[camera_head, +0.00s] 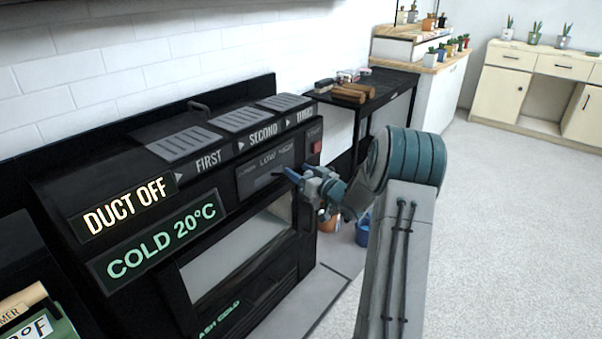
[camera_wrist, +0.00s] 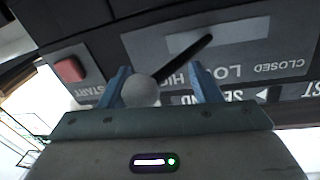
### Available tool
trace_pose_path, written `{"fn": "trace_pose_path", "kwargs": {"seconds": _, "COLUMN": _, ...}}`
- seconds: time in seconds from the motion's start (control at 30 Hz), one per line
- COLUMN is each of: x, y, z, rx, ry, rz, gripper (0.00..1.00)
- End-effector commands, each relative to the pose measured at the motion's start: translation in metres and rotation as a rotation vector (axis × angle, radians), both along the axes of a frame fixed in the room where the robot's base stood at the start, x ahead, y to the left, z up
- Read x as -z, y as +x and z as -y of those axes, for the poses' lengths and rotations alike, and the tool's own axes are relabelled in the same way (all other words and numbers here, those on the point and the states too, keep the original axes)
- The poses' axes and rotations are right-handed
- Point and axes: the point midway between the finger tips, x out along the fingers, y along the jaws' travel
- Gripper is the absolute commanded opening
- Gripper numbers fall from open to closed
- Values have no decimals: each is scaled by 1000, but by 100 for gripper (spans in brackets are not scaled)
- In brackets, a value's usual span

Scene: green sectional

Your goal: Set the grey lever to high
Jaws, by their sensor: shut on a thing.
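The grey lever (camera_wrist: 142,91) shows in the wrist view as a round pale grey knob on a dark stem that slants up to the right. Its knob lies between the two blue fingers of my gripper (camera_wrist: 158,76), nearer the left finger. My gripper is shut on the lever. The HIGH label (camera_wrist: 175,78) is beside the knob, with LOW and CLOSED further right. In the head view my gripper (camera_head: 295,176) is at the right end of the lever panel (camera_head: 250,184), and the knob is too hidden there to make out.
A red START button (camera_head: 316,147) is close above and right of my gripper. Lit displays read DUCT OFF (camera_head: 122,208) and COLD 20°C (camera_head: 160,242). A glass-fronted door (camera_head: 240,262) is below the panel. A black side table (camera_head: 385,85) stands beyond; open floor lies to the right.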

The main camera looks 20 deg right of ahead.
Motion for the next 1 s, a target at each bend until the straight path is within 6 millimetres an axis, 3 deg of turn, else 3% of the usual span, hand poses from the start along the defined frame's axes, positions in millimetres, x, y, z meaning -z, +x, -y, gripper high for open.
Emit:
{"fn": "trace_pose_path", "kwargs": {"seconds": 0.03, "x": 8, "y": -3, "z": 2, "rx": 3, "ry": -1, "rz": -16, "gripper": 50}}
{"fn": "trace_pose_path", "kwargs": {"seconds": 0.17, "x": 9, "y": -14, "z": 7, "rx": 7, "ry": -2, "rz": -22, "gripper": 50}}
{"fn": "trace_pose_path", "kwargs": {"seconds": 0.7, "x": 2, "y": -115, "z": 36, "rx": 0, "ry": -1, "rz": -5, "gripper": 50}}
{"fn": "trace_pose_path", "kwargs": {"seconds": 1.0, "x": 1, "y": -130, "z": 41, "rx": -2, "ry": -1, "rz": 0, "gripper": 50}}
